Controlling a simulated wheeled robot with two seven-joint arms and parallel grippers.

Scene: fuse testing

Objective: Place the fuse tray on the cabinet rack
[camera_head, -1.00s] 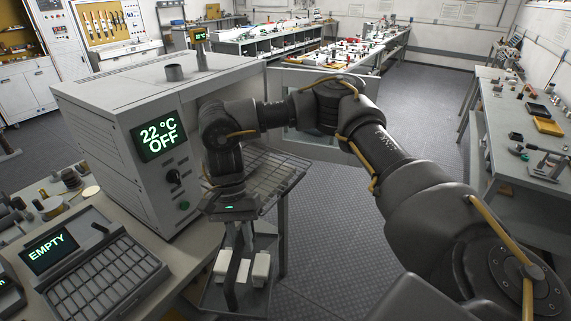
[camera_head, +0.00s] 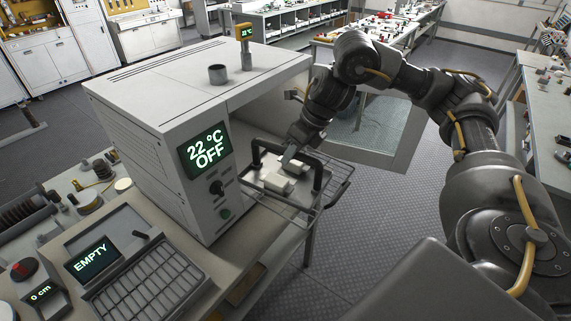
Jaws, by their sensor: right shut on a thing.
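The fuse tray (camera_head: 294,200) is a shallow tray with a dark upright handle (camera_head: 317,179) and white blocky fuses (camera_head: 276,182) in it. My right gripper (camera_head: 291,160) is shut on the handle, above the tray. The cabinet (camera_head: 150,105) is a large grey box whose display reads 22 °C OFF. Its wire rack (camera_head: 335,187) sticks out of the open front. The tray overlaps the rack in view; whether it touches the rack or hangs just above it I cannot tell. Part of the rack is hidden by the tray and my arm. My left gripper is not in view.
The cabinet door (camera_head: 375,130) stands open behind my right arm. A device with an EMPTY display (camera_head: 92,258) and a ribbed bed sits at the lower left of the bench. Open floor lies right of the rack. A side bench (camera_head: 550,125) runs along the right.

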